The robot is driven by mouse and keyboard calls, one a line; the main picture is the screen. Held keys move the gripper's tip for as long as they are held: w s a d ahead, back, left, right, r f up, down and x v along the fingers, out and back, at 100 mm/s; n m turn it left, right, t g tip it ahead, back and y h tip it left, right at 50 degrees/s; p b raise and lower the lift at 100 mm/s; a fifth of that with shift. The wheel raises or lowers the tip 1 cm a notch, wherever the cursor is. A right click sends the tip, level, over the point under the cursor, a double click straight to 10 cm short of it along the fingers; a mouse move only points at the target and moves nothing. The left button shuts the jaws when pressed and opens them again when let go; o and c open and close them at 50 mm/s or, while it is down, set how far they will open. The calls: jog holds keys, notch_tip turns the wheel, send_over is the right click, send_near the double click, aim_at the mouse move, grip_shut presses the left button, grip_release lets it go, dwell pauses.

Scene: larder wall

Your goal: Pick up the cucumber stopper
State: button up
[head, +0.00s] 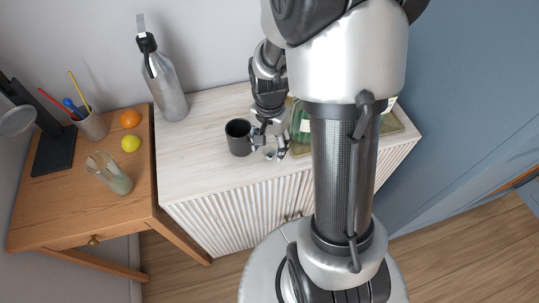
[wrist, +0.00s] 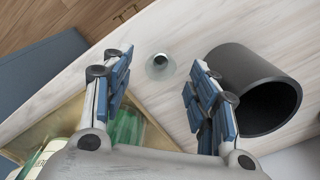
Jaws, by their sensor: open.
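A small, pale, see-through round piece with a darker knob, which looks like the stopper, lies on the white wooden cabinet top in the wrist view (wrist: 160,67). In the head view it is a small pale spot (head: 269,153) near the front edge. My gripper (head: 270,146) is low over the cabinet, right by it. In the wrist view my gripper (wrist: 161,78) is open and empty, its blue-padded fingers apart, with the stopper beyond the gap between the tips. I cannot tell how high the fingers are above it.
A dark mug (head: 238,138) stands just left of my gripper; in the wrist view the mug (wrist: 262,88) is close beside the right finger. A tray (head: 396,127) with green glass items (wrist: 126,128) is on the other side.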

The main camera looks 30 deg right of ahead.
aim_at(270, 155)
notch_tip(270, 155, down, 3)
jog(key=shift+r+b, duration=0.1)
jog(key=shift+b, duration=0.25)
jog(key=c, duration=0.8)
